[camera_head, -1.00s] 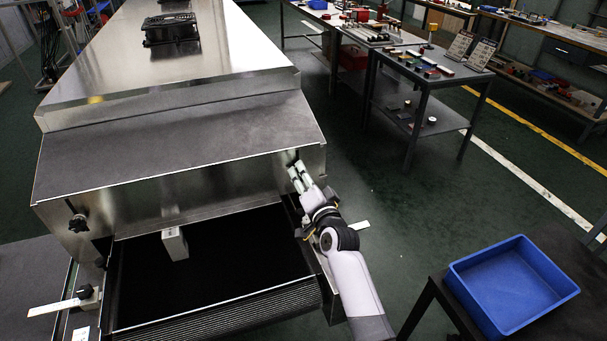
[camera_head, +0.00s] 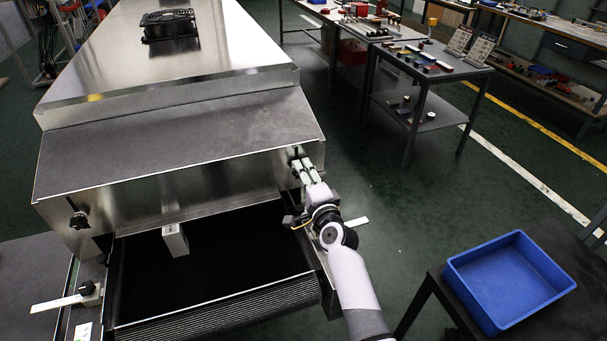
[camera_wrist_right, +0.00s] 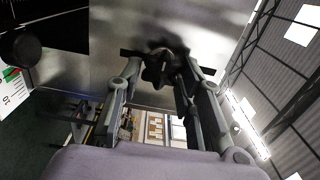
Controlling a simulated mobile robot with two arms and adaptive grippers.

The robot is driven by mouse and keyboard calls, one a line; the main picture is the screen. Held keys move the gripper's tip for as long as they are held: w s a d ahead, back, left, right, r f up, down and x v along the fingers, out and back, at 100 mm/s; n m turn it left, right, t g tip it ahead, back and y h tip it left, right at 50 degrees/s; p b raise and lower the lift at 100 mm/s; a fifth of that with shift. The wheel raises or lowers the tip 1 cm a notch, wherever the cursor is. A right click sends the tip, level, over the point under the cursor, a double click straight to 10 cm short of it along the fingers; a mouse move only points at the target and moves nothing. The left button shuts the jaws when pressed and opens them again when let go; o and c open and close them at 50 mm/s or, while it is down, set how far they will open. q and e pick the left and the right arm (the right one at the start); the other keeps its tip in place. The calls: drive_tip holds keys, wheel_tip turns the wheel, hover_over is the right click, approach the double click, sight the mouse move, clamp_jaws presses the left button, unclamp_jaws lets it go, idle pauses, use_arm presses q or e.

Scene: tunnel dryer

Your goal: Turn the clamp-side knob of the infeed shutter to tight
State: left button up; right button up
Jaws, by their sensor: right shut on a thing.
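The tunnel dryer's infeed shutter (camera_head: 180,190) is a metal front panel above the black belt. A black knob (camera_head: 78,221) sits at its left end. Another dark knob (camera_wrist_right: 160,66) shows in the right wrist view, on the panel between my fingers. My right gripper (camera_head: 303,168) is at the panel's right end, with its fingers shut on this knob. The fingers hide most of that knob in the head view. My right gripper also shows in the right wrist view (camera_wrist_right: 160,80). My left gripper is not in view.
A pale block (camera_head: 175,240) stands at the belt opening. A black knob with a white pointer (camera_head: 56,304) is at lower left. A blue bin (camera_head: 508,282) rests on a dark table at lower right. Open floor lies right of the dryer.

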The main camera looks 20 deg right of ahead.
idle(0.4)
drive_tip(key=o, duration=1.1)
drive_tip(key=shift+o, duration=0.2)
drive_tip(key=s, duration=1.2)
drive_tip(key=shift+d, duration=0.2)
